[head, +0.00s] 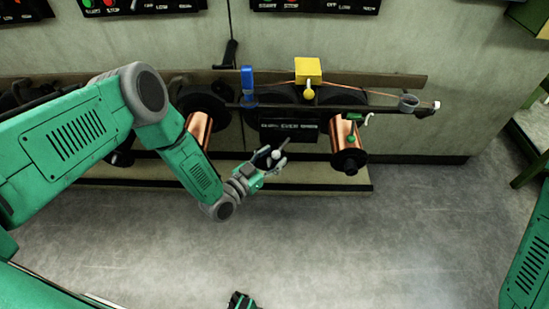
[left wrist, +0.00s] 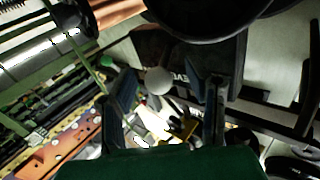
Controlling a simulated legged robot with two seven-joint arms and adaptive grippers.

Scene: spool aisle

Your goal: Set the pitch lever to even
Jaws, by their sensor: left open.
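The pitch lever ends in a white ball knob (head: 276,154), which hangs below the left half of a dark label plate (head: 288,128). The plate has several words, and EVEN is readable in its middle. My left gripper (head: 272,160) is at the knob with its fingers apart. In the left wrist view the knob (left wrist: 158,80) shows between the two open fingers of my left gripper (left wrist: 166,86), nearer the left one; I cannot tell whether they touch. The lever's shaft is mostly hidden. My right gripper is not clearly seen.
Copper spools hang left (head: 200,128) and right (head: 346,134) of the plate. A low ledge (head: 320,178) runs below. The grey floor (head: 400,240) in front is clear.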

